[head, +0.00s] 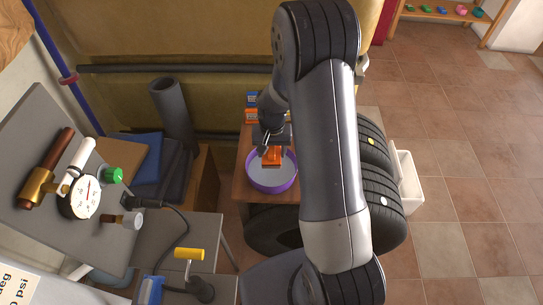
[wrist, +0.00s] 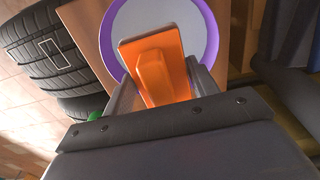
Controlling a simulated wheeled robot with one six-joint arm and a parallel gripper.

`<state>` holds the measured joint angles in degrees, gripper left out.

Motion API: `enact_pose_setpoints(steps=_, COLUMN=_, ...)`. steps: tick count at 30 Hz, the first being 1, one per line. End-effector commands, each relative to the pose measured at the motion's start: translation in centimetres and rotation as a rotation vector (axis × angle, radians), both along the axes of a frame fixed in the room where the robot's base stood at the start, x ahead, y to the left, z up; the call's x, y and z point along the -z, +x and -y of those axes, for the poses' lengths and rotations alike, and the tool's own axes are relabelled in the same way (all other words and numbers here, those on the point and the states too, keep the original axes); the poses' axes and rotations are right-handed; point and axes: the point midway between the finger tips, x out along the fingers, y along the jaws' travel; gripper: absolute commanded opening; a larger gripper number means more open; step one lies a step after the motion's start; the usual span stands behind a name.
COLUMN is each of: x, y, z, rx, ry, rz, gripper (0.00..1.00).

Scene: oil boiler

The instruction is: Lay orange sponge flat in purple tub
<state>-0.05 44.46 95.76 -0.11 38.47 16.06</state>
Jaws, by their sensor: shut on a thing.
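The orange sponge (wrist: 155,65) is held between the fingers of my gripper (wrist: 158,95), which is shut on it. In the head view the sponge (head: 271,155) shows under my gripper (head: 270,142), over the purple tub (head: 289,182). The tub is round, purple-rimmed and pale inside, and stands on a small wooden table. In the wrist view the tub (wrist: 208,22) lies behind the sponge. The sponge looks like a flat slab with a raised block that sits between the fingers. Whether it touches the tub floor, I cannot tell.
Black tyres (head: 381,190) stand right of the table (head: 244,170), partly behind my arm. Small blue and orange boxes (head: 251,107) stand at the table's back. A grey panel with a gauge (head: 82,197) is at the left. A white bin (head: 408,180) is beyond the tyres.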

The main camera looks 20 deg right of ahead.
Motion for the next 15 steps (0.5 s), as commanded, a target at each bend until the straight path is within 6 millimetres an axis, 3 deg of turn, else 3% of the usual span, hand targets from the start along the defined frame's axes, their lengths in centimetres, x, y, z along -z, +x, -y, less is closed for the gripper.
enact_pose_setpoints(steps=6, x=2.8, y=-0.1, z=0.0, rx=0.0, ry=0.0, rz=-0.005, gripper=0.37)
enact_pose_setpoints(steps=15, x=3.6, y=-0.1, z=0.0, rx=0.0, ry=0.0, rz=-0.001, gripper=0.37)
